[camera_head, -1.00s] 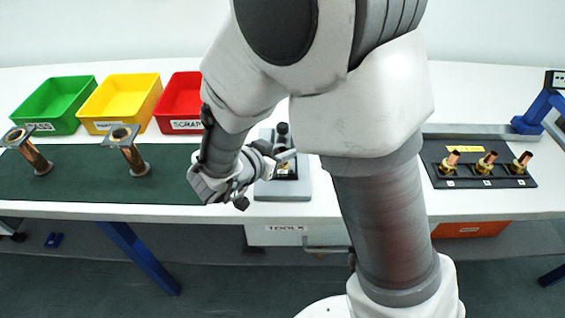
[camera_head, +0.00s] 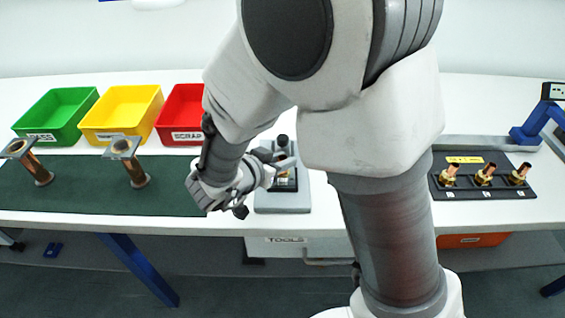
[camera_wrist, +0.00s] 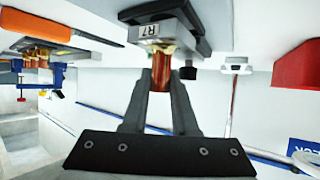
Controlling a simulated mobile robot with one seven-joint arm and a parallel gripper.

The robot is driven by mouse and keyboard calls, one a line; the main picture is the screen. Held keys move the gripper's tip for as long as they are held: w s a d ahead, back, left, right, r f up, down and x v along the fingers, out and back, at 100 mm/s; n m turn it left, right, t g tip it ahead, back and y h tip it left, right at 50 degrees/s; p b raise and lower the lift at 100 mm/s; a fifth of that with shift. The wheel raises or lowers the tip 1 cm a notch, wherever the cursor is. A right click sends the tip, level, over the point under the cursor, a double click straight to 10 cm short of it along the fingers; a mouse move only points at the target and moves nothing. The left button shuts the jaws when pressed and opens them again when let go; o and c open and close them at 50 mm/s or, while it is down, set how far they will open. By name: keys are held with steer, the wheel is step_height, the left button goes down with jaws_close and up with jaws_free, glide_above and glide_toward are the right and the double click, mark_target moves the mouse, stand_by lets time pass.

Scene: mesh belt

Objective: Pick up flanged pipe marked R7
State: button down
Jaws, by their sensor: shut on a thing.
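In the wrist view my gripper (camera_wrist: 161,82) is shut on a copper-coloured pipe (camera_wrist: 161,72), one finger on each side. That view looks upside down. Beyond the fingers, the pipe's brass end meets a grey block with a white label reading R7 (camera_wrist: 150,31). I cannot tell whether this block is the pipe's flange or a holder. In the head view my gripper (camera_head: 271,168) points right, at a dark fixture on a grey plate (camera_head: 282,204) near the bench's front edge. The pipe is mostly hidden there, and I cannot tell whether it is clear of the fixture.
Green (camera_head: 55,115), yellow (camera_head: 121,113) and red (camera_head: 180,113) bins stand at the back left. Two flanged pipes (camera_head: 34,165) (camera_head: 130,165) stand on a dark green mat (camera_head: 85,196). A black rack (camera_head: 500,191) with copper fittings lies at the right. My arm blocks the middle.

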mark_target(285, 158)
steer(key=r, duration=0.2)
steer(key=r+p, duration=0.1)
steer(key=shift+s+d+r, duration=0.1)
steer(key=shift+d+r, duration=0.15)
steer(key=shift+r, duration=0.05)
steer(key=s+d+r+b, duration=0.2)
steer(key=s+d+r, duration=0.4)
steer(key=d, duration=0.3)
steer(key=shift+d, duration=0.15)
